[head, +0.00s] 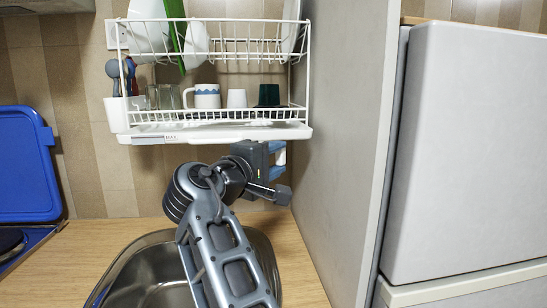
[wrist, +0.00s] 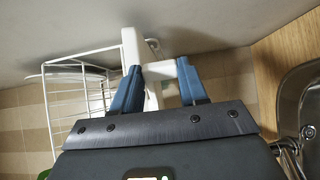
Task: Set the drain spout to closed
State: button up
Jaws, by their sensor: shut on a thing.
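A white dish rack (head: 216,134) with a drip tray along its bottom hangs on the tiled wall, above the sink. My gripper (head: 280,155) is just under the tray's right end, reaching up from the sink side. In the wrist view, the blue fingers of my gripper (wrist: 159,70) stand on either side of a white spout (wrist: 160,72) at the tray's end and are shut on it. The spout joins the white tray edge (wrist: 130,45). In the head view the spout is mostly hidden by my gripper, and I cannot read its exact setting.
Cups and glasses stand in the rack, with plates above. A tall grey panel (head: 338,120) stands close to the right of my gripper, with a white fridge (head: 470,140) beyond. Below is a steel sink (head: 150,265) in a wooden counter. A blue hob lid (head: 25,165) stands raised at the left.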

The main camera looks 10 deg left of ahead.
jog(key=shift+w+d+r+n+t+y+p, duration=0.1)
jog(key=shift+w+d+n+t+y+p, duration=0.1)
jog(key=shift+n+y+p, duration=0.25)
jog(key=shift+w+d+r+n+t+y+p, duration=0.1)
jog(key=shift+d+n+t+y+p, duration=0.25)
jog(key=shift+y, duration=0.3)
jog(key=shift+w+a+f+n+y+p, duration=0.1)
jog(key=shift+f+n+y+p, duration=0.1)
jog(key=shift+y, duration=0.15)
jog(key=shift+w+a+f+n+y+p, duration=0.1)
jog(key=shift+n+y+p, duration=0.1)
jog(key=shift+y, duration=0.15)
jog(key=o, duration=1.1)
jog(key=shift+r, duration=0.1)
jog(key=shift+s, duration=0.1)
jog(key=shift+b+v, duration=0.8)
jog(key=shift+v, duration=3.05)
